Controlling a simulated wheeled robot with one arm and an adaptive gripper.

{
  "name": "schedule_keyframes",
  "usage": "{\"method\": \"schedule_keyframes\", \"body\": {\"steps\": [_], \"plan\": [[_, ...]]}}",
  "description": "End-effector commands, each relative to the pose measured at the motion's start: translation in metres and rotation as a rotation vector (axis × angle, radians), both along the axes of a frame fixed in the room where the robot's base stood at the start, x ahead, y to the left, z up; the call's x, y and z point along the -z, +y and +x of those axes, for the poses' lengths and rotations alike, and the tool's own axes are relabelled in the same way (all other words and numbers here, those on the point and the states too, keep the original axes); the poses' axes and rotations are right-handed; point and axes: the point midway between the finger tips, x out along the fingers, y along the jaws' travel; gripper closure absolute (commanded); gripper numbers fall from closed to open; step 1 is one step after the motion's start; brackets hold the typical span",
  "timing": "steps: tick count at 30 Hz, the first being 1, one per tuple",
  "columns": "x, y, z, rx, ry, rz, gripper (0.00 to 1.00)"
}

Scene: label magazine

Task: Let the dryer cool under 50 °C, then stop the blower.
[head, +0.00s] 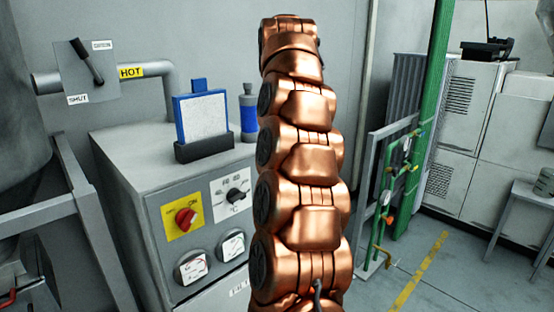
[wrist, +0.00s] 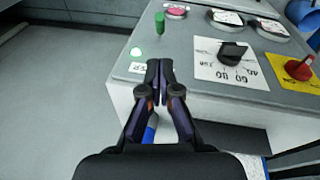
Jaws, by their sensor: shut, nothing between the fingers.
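The dryer's grey cabinet (head: 120,165) stands left of centre in the head view. Its panel has a red rotary switch (head: 186,217) on a yellow plate, a black dial knob (head: 236,195) on a white scale plate, and two round gauges (head: 191,267) (head: 232,245); their readings are too small to tell. In the wrist view the black knob (wrist: 232,51) and red switch (wrist: 299,68) lie right of my gripper (wrist: 159,66). My arm hides the panel's right side.
A pipe marked HOT (head: 131,71) and a lever plate marked SHUT (head: 85,70) are at the upper left. A blue-framed panel (head: 200,120) and blue bottle (head: 248,115) stand on the cabinet. Green piping (head: 410,150) is to the right, with open floor (head: 450,270) beyond.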

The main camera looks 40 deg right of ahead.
Motion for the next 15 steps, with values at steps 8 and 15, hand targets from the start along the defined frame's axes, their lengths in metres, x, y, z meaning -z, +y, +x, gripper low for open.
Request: {"method": "schedule_keyframes", "body": {"steps": [8, 15], "plan": [[0.018, -0.002, 0.003, -0.001, 0.003, 0.002, 1.00], [0.036, -0.004, 0.006, -0.002, 0.002, 0.001, 1.00]]}}
